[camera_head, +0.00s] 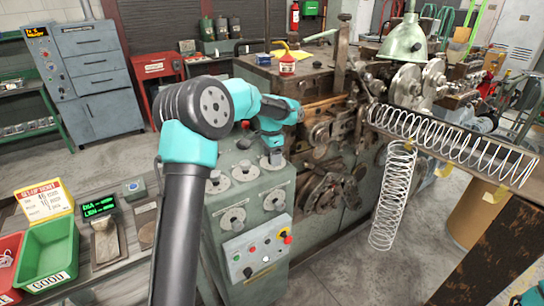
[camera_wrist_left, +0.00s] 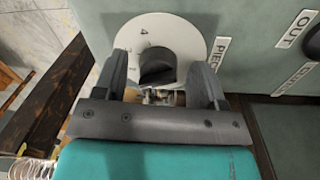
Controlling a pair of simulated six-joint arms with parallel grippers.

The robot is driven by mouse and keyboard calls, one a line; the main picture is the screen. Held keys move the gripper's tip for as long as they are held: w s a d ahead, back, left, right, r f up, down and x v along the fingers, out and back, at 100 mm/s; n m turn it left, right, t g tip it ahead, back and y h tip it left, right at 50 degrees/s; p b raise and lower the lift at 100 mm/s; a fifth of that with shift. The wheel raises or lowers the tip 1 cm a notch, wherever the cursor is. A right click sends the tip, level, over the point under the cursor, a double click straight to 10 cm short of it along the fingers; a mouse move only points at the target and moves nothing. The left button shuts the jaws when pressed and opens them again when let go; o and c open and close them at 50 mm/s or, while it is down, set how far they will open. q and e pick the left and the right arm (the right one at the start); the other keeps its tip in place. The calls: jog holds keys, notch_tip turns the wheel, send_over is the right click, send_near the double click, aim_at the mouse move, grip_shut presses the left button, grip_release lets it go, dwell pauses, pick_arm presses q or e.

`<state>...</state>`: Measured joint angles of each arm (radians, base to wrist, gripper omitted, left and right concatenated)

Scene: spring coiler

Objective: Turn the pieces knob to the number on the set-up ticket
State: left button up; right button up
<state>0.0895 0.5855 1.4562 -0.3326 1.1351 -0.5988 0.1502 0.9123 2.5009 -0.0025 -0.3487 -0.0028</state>
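The set-up ticket (camera_head: 44,201), a yellow and white card, stands at the left of the head view; its handwritten numbers are too small to read surely. The pieces knob (camera_wrist_left: 158,66) is a dark grip on a round pale dial, beside a label starting "PIEC" in the left wrist view. My left gripper (camera_wrist_left: 160,84) is open, with one finger on each side of the knob; I cannot tell whether they touch it. In the head view my left gripper (camera_head: 272,157) is at the top right of the dial panel and hides that dial partly. My right gripper is not in view.
Several other dials (camera_head: 232,219) sit on the green panel, above a control box (camera_head: 258,251) with buttons. A green bin (camera_head: 47,255), a red bin and a small display (camera_head: 98,207) stand at left. A spring (camera_head: 440,140) lies in a trough at right.

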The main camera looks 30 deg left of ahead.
pick_arm(q)
notch_tip(320, 180, up, 17)
jog(key=shift+w+a+r, duration=0.2)
jog(key=shift+w+a, duration=0.15)
jog(key=shift+a, duration=0.1)
dwell(0.4)
jog(key=shift+f, duration=0.1)
dwell(0.3)
